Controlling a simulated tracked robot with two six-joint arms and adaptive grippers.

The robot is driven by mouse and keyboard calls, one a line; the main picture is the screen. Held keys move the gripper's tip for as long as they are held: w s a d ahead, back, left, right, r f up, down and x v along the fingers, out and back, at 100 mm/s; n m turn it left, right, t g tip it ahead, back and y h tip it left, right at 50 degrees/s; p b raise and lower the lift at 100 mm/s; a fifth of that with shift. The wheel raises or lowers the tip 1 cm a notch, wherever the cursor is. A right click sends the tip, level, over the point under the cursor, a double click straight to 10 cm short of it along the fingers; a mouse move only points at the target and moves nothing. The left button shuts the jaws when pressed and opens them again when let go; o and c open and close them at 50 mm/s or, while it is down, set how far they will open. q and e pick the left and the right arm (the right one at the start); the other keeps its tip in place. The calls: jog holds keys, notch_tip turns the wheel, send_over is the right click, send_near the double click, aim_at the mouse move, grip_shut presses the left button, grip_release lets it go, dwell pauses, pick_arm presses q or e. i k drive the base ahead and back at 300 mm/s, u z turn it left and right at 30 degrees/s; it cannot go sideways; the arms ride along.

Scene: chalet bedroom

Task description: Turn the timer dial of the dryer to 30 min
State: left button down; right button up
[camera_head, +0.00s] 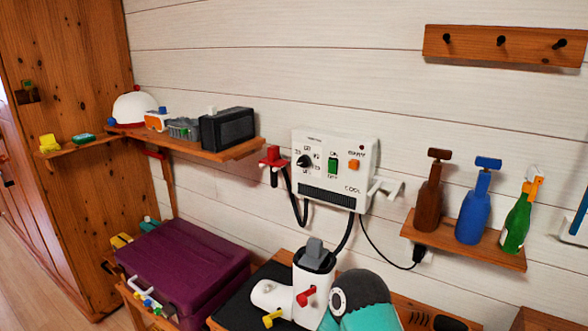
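The dryer (338,182) is a white box on the plank wall, near the middle of the head view. Its timer dial (304,161) is a small black knob on the left of its front face, ringed by small printed numbers. The numbers and the knob's pointing direction are too small to read surely. A green switch (333,165) and an orange button (353,165) sit right of the dial. A black hose (300,211) hangs below it, near a red-and-black holder or nozzle (272,161) at its left. Neither gripper is in view, and nothing covers the dial.
A wooden shelf (236,151) with a black box-shaped device (228,128) is left of the dryer. Another shelf (468,245) with bottles is at right. Below stand a purple case (185,262), a white device (310,285) and a teal-and-grey object (365,305). The wall before the dial looks clear.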

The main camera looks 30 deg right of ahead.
aim_at(304, 160)
jog(key=z, duration=0.15)
jog(key=i, duration=0.95)
jog(key=u, duration=0.1)
